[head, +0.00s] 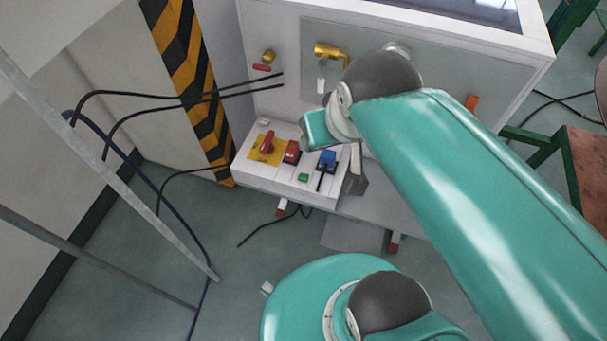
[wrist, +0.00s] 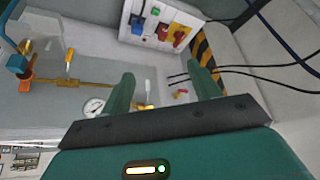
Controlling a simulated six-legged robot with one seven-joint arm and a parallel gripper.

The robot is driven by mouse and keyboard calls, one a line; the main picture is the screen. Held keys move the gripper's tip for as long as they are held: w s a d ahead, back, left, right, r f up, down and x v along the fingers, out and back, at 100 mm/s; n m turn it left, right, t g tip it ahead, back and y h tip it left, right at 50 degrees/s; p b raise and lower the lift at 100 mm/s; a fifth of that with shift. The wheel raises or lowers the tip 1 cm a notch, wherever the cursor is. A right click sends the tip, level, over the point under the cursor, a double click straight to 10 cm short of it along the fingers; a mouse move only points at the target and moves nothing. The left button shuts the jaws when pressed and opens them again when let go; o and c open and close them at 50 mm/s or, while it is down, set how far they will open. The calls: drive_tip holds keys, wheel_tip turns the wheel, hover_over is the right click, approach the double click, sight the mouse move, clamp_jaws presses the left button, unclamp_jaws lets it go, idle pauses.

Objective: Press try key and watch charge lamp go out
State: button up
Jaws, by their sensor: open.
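A white control panel (head: 270,188) juts from the front of a light cabinet. It carries a red rotary switch (head: 267,142) on a yellow plate, a red block (head: 291,152), a blue piece (head: 327,160) and a small green piece (head: 303,178). I cannot tell which is the try key or the charge lamp, nor whether any is lit. My gripper (wrist: 165,88) is open and empty, apart from the panel.
Brass valves (head: 327,51) sit on the cabinet above the panel. A gauge (wrist: 93,107) and brass pipe (wrist: 75,83) show in the wrist view. Black cables (head: 180,100) and a striped post (head: 190,80) stand left of the panel. Grey rails (head: 110,170) cross the left side.

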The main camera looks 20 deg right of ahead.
clamp_jaws()
idle(1.6)
